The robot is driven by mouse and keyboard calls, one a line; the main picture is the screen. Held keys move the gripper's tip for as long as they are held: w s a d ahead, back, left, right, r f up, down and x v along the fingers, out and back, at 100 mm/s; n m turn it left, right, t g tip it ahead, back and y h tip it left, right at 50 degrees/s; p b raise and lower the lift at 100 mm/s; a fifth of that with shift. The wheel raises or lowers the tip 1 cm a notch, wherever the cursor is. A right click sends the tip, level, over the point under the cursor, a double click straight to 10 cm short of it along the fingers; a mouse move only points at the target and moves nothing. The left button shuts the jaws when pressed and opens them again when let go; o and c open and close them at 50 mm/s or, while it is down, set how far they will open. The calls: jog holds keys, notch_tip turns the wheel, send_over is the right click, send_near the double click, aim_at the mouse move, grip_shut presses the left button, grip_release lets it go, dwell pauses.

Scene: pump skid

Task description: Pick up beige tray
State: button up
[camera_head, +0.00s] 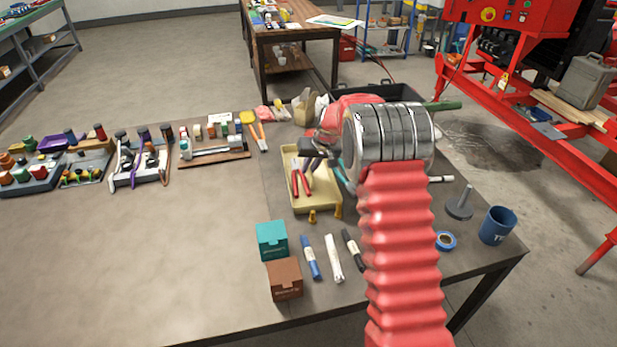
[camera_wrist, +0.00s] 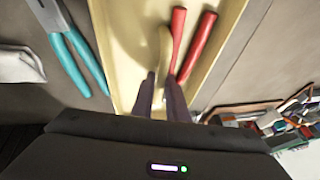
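The beige tray (camera_head: 322,206) lies on the workbench, left of my arm in the head view. Red-handled pliers (camera_head: 302,178) lie in it. In the wrist view the tray (camera_wrist: 118,75) fills the middle, with two red handles (camera_wrist: 188,45) and a tan curved piece (camera_wrist: 164,48) inside. My gripper (camera_wrist: 161,76) is over the tray, its two dark fingers a small gap apart with nothing clearly held between them. In the head view my gripper (camera_head: 312,158) is at the tray's far part, partly hidden by my arm. Contact with the tray cannot be told.
Teal (camera_head: 271,240) and brown (camera_head: 284,278) boxes and several markers (camera_head: 311,257) lie in front of the tray. Teal-handled pliers (camera_wrist: 78,55) lie beside it. A blue cup (camera_head: 497,225) and blue tape (camera_head: 446,240) stand right. The bench's left front is clear.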

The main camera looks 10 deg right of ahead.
jog(key=shift+f, duration=0.15)
grip_shut()
notch_tip(320, 180, up, 11)
dwell(0.5)
jog(key=shift+f, duration=0.15)
dwell(0.4)
